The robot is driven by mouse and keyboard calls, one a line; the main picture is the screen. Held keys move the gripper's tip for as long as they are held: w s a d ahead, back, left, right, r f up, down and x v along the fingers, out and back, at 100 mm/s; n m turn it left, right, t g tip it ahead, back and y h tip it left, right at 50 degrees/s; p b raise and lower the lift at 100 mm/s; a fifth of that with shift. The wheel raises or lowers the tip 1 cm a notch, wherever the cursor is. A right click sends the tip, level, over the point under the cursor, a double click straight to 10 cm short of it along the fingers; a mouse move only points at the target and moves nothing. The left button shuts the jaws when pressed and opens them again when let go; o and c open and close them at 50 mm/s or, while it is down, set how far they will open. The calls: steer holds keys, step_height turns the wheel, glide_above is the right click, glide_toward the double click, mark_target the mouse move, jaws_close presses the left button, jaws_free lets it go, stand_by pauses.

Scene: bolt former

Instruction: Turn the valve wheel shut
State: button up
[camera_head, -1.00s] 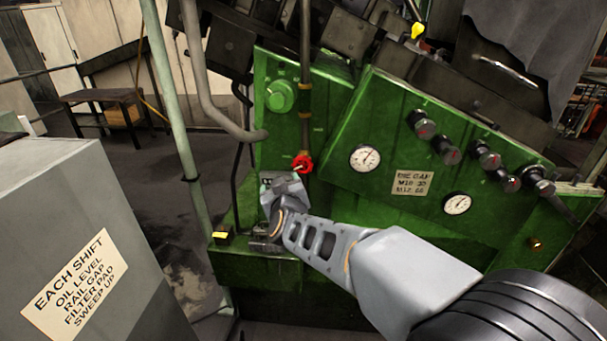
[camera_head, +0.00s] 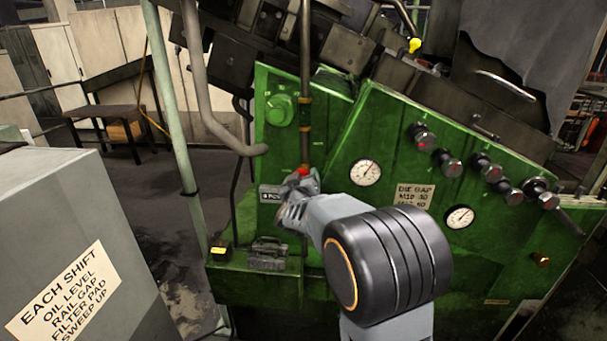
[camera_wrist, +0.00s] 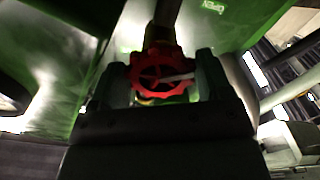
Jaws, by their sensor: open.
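The red valve wheel (camera_wrist: 158,72) shows in the wrist view, between the two fingers of my gripper (camera_wrist: 162,80), with a pale pointer or handle across it. My gripper's fingers are open, one on each side of the wheel. Whether they touch its rim I cannot tell. In the head view only a bit of the red wheel (camera_head: 303,171) shows above my gripper (camera_head: 298,188), at the lower end of a brown vertical pipe (camera_head: 305,120). My gripper hides most of the wheel there.
The green machine panel (camera_head: 330,235) carries two gauges (camera_head: 365,172), several black knobs and a green dial (camera_head: 279,109) close by. A ledge (camera_head: 255,275) with dark metal parts lies below my gripper. A grey cabinet (camera_head: 60,210) stands at the left. A pale green pole (camera_head: 175,110) rises beside the machine.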

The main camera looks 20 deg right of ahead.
steer(key=shift+x, duration=1.35)
steer(key=shift+c, duration=0.2)
steer(key=c, duration=0.6)
